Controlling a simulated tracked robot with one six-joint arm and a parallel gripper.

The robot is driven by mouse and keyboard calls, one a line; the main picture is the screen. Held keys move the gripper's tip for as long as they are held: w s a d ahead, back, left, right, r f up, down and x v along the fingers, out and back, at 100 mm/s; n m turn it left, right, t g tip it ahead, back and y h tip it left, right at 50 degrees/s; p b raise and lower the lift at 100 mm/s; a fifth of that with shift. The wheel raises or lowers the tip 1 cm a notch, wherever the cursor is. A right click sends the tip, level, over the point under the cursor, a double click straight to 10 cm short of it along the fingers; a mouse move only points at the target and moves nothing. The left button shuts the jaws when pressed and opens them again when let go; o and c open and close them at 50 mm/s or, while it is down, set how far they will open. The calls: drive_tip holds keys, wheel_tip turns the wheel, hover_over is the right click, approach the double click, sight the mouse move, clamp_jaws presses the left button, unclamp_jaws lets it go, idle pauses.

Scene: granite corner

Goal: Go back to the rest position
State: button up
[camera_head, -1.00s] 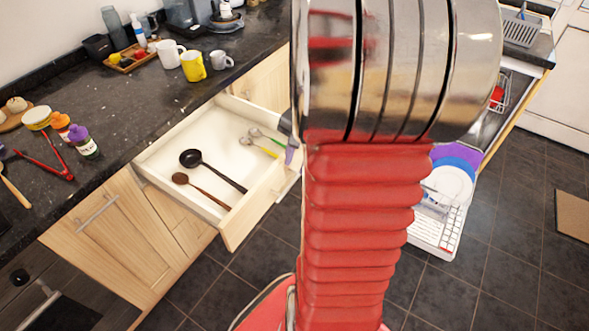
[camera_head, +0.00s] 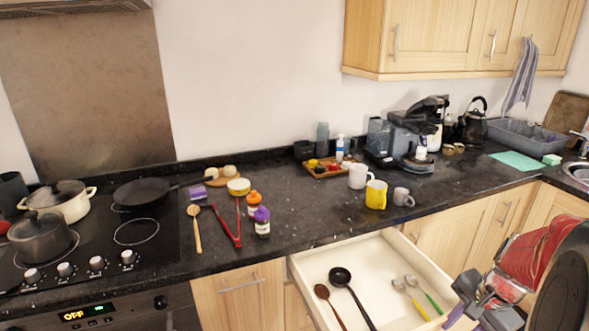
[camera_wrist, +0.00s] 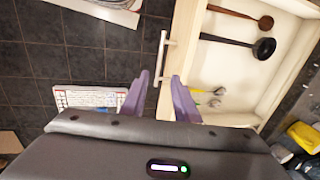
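My gripper (camera_wrist: 160,98) shows two purple fingers apart with nothing between them in the wrist view. In the head view my gripper (camera_head: 462,300) is at the lower right, beside the open drawer (camera_head: 308,266). The drawer's handle (camera_wrist: 161,60) lies beyond the fingertips in the wrist view; the fingers appear clear of it. The drawer holds a black ladle (camera_head: 345,285), a wooden spoon (camera_head: 325,298) and small spoons with yellow and green handles (camera_head: 412,290).
The black counter (camera_head: 310,215) bears a white mug (camera_head: 360,176), a yellow mug (camera_head: 376,195), a grey mug (camera_head: 403,197), red tongs (camera_head: 226,226) and bottles. A pan (camera_head: 146,191) and pots stand on the hob at left.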

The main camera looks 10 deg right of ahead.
drive_tip(key=s+a+r+n+t, duration=0.1)
drive_tip(key=a+r+n, duration=0.3)
drive_tip(key=a, duration=0.5)
drive_tip(key=s+a+r+n+t, duration=0.1)
drive_tip(key=a+r+n, duration=0.3)
drive_tip(key=a, duration=0.5)
drive_tip(key=s+a+r+n+t, duration=0.1)
drive_tip(key=a+r+n, duration=0.3)
drive_tip(key=a+n, duration=0.3)
drive_tip(key=a, duration=0.3)
drive_tip(key=shift+r+n, duration=0.3)
drive_tip(key=shift+n, duration=0.1)
drive_tip(key=shift+s, duration=0.2)
